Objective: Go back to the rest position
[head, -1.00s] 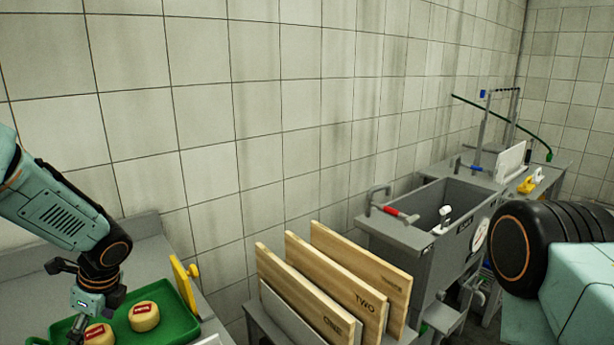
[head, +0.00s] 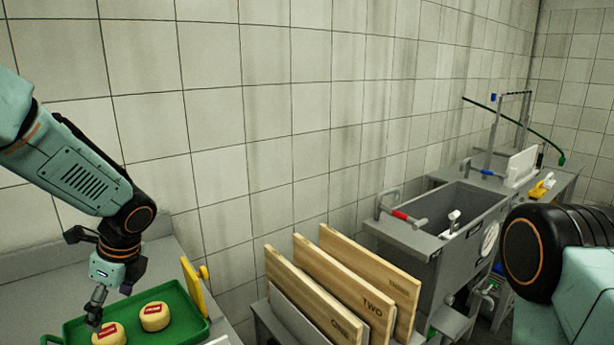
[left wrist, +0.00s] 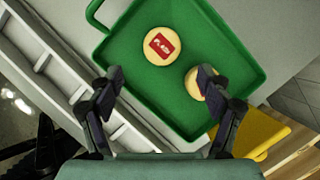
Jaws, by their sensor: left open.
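My left gripper (head: 97,312) hangs above the left part of a green tray (head: 187,337) in the head view. In the left wrist view its two fingers (left wrist: 160,78) are spread apart with nothing held between them. Two pale yellow cheese wheels with red labels lie on the tray. One cheese wheel (head: 155,317) is clear of the gripper; the other cheese wheel (head: 110,336) is beside the fingers in the head view. In the left wrist view one wheel (left wrist: 161,46) is fully seen and the other (left wrist: 192,84) is partly hidden by the right finger. My right gripper is out of view.
A yellow board (head: 191,287) stands beside the tray. Wooden boards marked ONE (head: 315,310), TWO (head: 370,304) and THREE (head: 385,277) stand in a rack to the right. A grey sink (head: 405,236) is farther right. A tiled wall closes the back.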

